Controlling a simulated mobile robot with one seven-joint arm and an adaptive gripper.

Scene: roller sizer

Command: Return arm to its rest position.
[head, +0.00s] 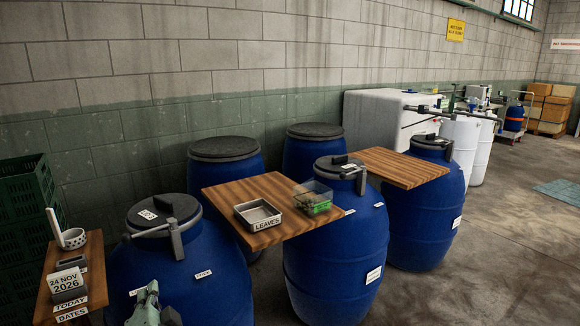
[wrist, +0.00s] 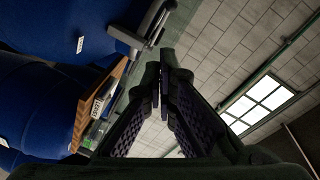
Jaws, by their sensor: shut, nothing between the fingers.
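My gripper (wrist: 164,80) shows in the wrist view with its two dark fingers together and nothing between them. It points past the blue barrels, with the wall and a window beyond. It touches nothing that I can see. In the head view, a grey-green part (head: 146,304) at the bottom edge, in front of the nearest blue barrel (head: 185,262), looks like part of my arm; the fingers cannot be made out there.
A wooden board (head: 222,194) on barrels holds a metal tray labelled LEAVES (head: 258,214) and a clear box (head: 313,198). Another board (head: 402,166) lies to the right. A small wooden shelf (head: 95,262) with a date block (head: 67,285) and cup (head: 73,238) is at left. Floor at right is open.

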